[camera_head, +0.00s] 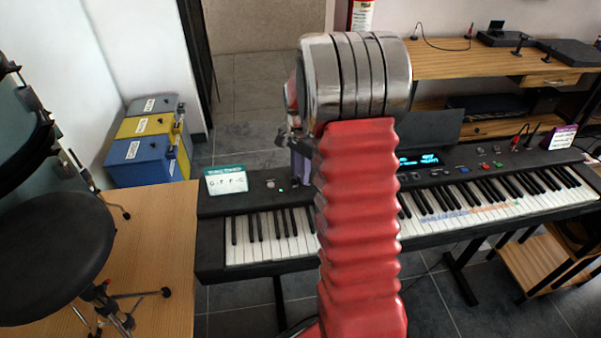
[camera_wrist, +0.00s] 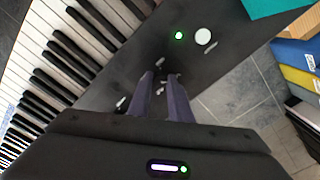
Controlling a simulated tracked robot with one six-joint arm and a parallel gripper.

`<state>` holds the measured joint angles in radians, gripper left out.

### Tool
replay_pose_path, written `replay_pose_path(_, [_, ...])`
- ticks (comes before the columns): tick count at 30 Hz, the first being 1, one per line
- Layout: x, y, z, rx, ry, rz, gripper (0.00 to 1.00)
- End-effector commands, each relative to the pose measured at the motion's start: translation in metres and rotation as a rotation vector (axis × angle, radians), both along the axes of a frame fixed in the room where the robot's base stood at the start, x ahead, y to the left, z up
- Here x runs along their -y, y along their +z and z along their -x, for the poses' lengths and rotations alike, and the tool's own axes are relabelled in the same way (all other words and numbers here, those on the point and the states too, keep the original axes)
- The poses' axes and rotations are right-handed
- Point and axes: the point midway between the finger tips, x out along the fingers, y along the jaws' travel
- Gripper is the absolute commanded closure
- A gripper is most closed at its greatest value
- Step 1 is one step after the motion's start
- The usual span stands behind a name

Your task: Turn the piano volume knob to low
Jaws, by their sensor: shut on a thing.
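The piano (camera_head: 300,262) is a long black keyboard on a stand, partly hidden behind my red arm. My gripper (camera_head: 301,170) points down at the piano's top panel, left of the lit display. In the wrist view my gripper (camera_wrist: 161,82) has its two dark purple fingers close together on the small dark volume knob (camera_wrist: 159,76). Most of the knob is hidden by the fingers, so its pointer direction cannot be told. Several small pale marks lie on the panel around it. A green light (camera_wrist: 179,35) and a white round button (camera_wrist: 204,36) sit beyond it.
A card with a teal top (camera_head: 226,180) stands at the piano's left end. A wooden platform (camera_head: 150,235) with a black stool (camera_head: 45,245) is at left. Stacked blue, yellow and grey boxes (camera_head: 148,150) stand behind it. A wooden desk (camera_head: 470,62) is behind the piano.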

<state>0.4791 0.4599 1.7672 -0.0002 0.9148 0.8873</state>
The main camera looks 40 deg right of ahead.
Motion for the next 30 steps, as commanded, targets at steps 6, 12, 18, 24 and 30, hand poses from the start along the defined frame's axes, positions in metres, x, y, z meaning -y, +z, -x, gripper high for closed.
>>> replay_pose_path(6, [-0.0001,0.0004,-0.0005,0.001,0.101,0.001,1.00])
replay_pose_path(12, [-0.0001,0.0004,-0.0006,0.001,0.132,0.001,1.00])
replay_pose_path(18, [-0.0001,0.0005,-0.0006,0.002,0.131,0.000,0.81])
replay_pose_path(24, [-0.0001,0.0004,-0.0004,0.001,0.130,0.001,0.67])
replay_pose_path(30, [0.0000,0.0002,-0.0002,0.001,0.130,0.000,0.63])
